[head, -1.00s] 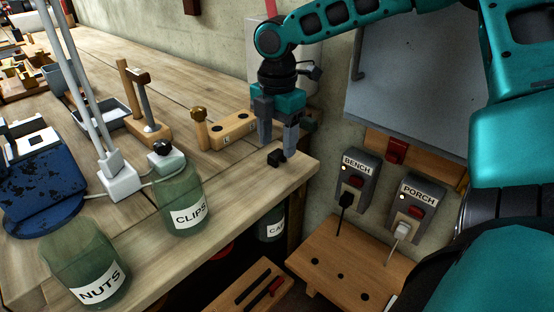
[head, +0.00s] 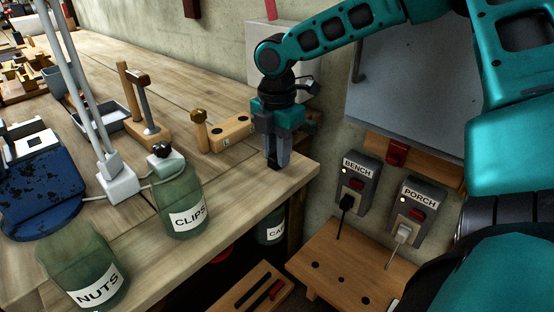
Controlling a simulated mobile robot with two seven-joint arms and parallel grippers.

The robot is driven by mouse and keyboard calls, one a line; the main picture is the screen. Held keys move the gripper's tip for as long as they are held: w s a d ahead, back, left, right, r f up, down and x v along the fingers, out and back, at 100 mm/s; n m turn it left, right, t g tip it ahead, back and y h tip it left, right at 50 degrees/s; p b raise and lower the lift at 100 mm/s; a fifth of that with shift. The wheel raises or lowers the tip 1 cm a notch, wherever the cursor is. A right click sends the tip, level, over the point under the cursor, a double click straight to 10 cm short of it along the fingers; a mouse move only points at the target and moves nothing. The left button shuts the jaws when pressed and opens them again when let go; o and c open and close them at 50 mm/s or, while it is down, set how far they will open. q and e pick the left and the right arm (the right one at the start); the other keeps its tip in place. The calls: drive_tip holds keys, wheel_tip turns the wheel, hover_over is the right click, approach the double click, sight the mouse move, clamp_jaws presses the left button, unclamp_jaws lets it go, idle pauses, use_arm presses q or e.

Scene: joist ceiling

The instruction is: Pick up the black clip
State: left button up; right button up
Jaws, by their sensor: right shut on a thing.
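The black clip (head: 273,166) is small and dark, near the right front corner of the wooden bench in the head view. My right gripper (head: 278,160) comes down over it from above, and its grey fingers are shut on it. The fingers hide most of the clip, and only a dark bit shows at their tips. The clip is at or very near the bench top; I cannot tell whether it touches. My left gripper is not in view.
A green jar labelled CLIPS (head: 182,205) and one labelled NUTS (head: 85,268) stand at the bench (head: 225,185) front. Switch boxes BENCH (head: 352,183) and PORCH (head: 416,208) are on the wall at right.

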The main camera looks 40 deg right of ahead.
clamp_jaws()
drive_tip(key=shift+r, duration=0.55)
use_arm(q)
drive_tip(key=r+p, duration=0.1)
drive_tip(key=p, duration=0.1)
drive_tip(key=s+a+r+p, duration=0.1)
drive_tip(key=p, duration=0.1)
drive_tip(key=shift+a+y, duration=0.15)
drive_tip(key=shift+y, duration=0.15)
use_arm(e)
wheel_tip(320, 180, up, 19)
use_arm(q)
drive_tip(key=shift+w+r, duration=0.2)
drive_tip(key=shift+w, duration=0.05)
